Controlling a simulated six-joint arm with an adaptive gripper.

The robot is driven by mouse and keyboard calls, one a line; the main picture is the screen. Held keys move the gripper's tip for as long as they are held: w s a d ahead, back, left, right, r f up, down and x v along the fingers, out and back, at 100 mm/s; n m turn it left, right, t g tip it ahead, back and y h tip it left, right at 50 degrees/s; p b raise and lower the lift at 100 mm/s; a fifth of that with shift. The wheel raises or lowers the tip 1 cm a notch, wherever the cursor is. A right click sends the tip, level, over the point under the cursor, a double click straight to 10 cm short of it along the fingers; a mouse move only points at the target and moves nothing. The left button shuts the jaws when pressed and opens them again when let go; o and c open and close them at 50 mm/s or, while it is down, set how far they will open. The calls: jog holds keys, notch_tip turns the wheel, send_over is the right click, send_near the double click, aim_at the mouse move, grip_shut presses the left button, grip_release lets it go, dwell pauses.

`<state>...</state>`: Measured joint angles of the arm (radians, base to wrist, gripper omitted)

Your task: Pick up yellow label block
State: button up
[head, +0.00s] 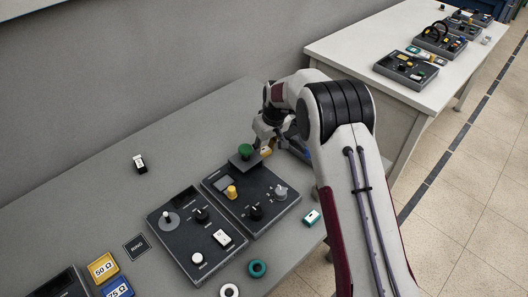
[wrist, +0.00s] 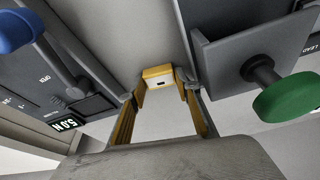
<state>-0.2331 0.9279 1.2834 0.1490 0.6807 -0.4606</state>
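The yellow label block (wrist: 157,78) is small, with a pale face bearing a dark mark. In the wrist view it lies at upper centre, just beyond and between my fingertips. In the head view a small yellow patch of it (head: 266,152) shows below my gripper (head: 270,138), beside the panel with the green knob. My gripper (wrist: 161,94) is open, with one finger on either side of the block's line. A narrow gap seems to remain between fingers and block; contact is hard to tell. My arm hides part of this area in the head view.
A green knob (wrist: 288,97) on a dark panel stands close to the right finger in the wrist view.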

aim_at(265, 151)
jog(key=shift+c, duration=0.6)
notch_tip(265, 151, up, 10)
dwell(0.5)
dwell(0.6)
